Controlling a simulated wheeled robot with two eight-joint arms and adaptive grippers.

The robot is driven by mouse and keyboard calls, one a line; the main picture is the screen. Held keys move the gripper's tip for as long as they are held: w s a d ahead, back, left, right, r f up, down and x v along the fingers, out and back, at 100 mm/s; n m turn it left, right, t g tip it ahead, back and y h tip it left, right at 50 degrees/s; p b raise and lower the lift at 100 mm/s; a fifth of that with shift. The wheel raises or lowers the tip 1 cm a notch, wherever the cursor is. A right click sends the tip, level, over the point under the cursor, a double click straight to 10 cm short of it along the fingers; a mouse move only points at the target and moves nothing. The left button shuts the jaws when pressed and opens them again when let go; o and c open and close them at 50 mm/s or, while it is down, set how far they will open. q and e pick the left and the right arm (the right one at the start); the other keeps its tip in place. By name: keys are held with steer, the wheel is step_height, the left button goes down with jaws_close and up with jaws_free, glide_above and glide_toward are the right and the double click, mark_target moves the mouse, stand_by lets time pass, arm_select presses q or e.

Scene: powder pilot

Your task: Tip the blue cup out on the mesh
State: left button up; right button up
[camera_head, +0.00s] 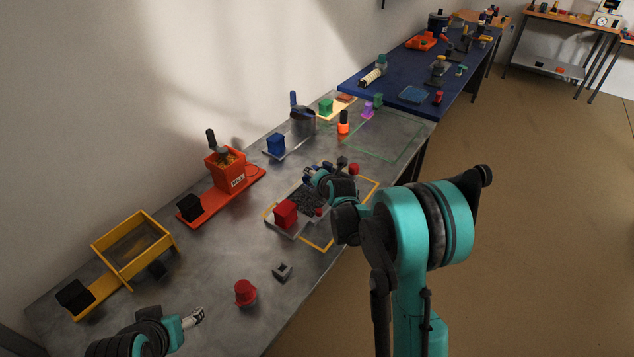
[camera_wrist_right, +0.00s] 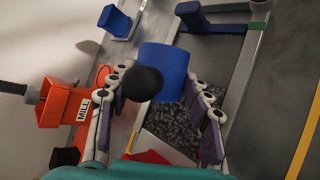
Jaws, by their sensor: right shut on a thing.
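The blue cup (camera_wrist_right: 165,68) is between the fingers of my right gripper (camera_wrist_right: 160,112) in the right wrist view. A round black knob in front hides part of it. The cup's mouth is not clearly visible, so I cannot tell its exact tilt. Beneath and beside it is the framed grey mesh (camera_wrist_right: 216,62), with dark grains (camera_wrist_right: 172,132) in the near part. In the head view my right gripper (camera_head: 316,177) is over the framed tray with the dark grains (camera_head: 307,200). My left gripper (camera_head: 193,318) is low at the near left, apart from these things; its fingers are too small to judge.
A red block (camera_head: 285,212) stands at the tray's near end. The orange mill (camera_head: 228,172) is to its left, and a yellow open-topped box (camera_head: 134,250) further left. A red knobbed piece (camera_head: 245,292) and a small grey block (camera_head: 282,271) stand near the front edge.

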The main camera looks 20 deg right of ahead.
steer(key=shift+s+a+f+n+t+h+b, duration=0.1)
steer(key=shift+s+a+n+t+h+b, duration=0.25)
steer(key=shift+b, duration=0.4)
steer(key=shift+a+f+n+t+h+b, duration=0.1)
steer(key=shift+n+t+h+b, duration=0.2)
steer(key=shift+t+b, duration=0.35)
steer(key=shift+s+a, duration=0.1)
steer(key=shift+a, duration=0.05)
steer(key=shift+s+a+n+t+h, duration=0.3)
steer(key=shift+n+t+h, duration=0.3)
steer(key=shift+t, duration=0.3)
